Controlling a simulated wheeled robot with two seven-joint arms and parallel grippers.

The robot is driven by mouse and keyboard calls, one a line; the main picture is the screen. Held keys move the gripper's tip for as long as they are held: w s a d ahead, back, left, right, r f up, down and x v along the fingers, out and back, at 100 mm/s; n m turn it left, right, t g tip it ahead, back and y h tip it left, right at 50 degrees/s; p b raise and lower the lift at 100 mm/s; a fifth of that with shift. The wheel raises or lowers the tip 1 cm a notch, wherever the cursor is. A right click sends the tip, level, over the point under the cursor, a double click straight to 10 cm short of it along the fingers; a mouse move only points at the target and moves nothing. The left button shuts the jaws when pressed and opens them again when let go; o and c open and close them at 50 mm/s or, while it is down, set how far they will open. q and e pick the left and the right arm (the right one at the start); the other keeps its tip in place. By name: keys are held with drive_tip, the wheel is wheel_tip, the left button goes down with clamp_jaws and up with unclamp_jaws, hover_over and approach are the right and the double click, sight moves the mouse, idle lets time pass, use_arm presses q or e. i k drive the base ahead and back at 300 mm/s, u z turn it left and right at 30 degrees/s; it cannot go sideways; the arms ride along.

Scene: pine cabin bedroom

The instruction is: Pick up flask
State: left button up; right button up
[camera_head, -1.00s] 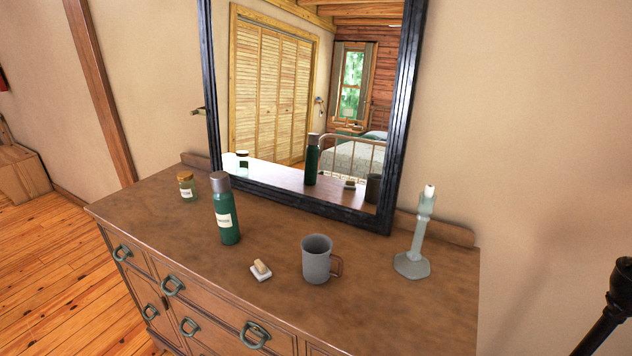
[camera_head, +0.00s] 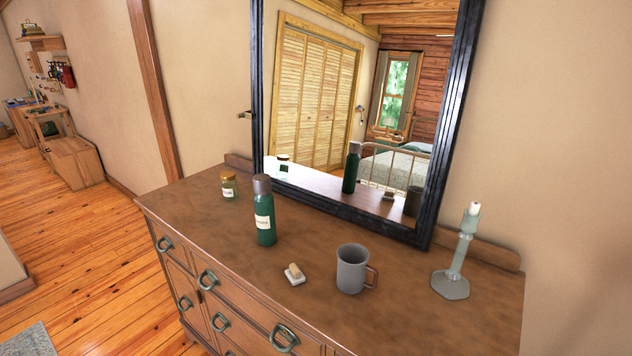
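The flask (camera_head: 264,214) is a tall dark green cylinder with a grey cap and a white label. It stands upright on the wooden dresser (camera_head: 330,318), left of the middle of its top. Its reflection shows in the mirror behind it. Neither of my grippers shows in the head view, and nothing touches the flask.
A small jar (camera_head: 229,187) stands behind and left of the flask. A small block on a white dish (camera_head: 294,274), a grey mug (camera_head: 352,269) and a glass candlestick (camera_head: 455,262) stand to its right. A black-framed mirror (camera_head: 446,125) rises behind. Wooden floor (camera_head: 90,260) is open at left.

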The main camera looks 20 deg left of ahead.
sight(263, 207)
drive_tip(key=z, duration=2.25)
drive_tip(key=k, duration=0.8)
drive_tip(key=u, duration=1.55)
